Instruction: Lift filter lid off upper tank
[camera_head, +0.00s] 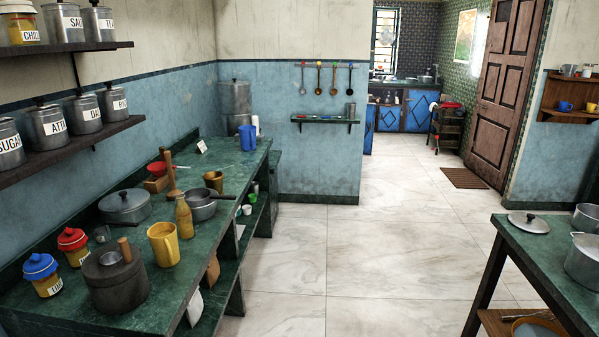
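A tall grey metal water filter stands upright in the far corner, at the back end of the green counter (135,255). Its upper tank (235,99) sits on the lower tank (236,124). The filter lid (235,82) appears to rest on top of the upper tank; it is small and far off, so its edge is hard to make out. A blue jug (248,138) stands in front of the filter and hides part of its base. Neither of my grippers is in view, and nothing touches the filter.
The counter holds a grey pot (125,206), a yellow mug (163,243), a bottle (184,217), a saucepan (202,206) and jars. Shelves with labelled tins hang at upper left. A green table (540,262) stands at right. The tiled floor (375,240) between is clear.

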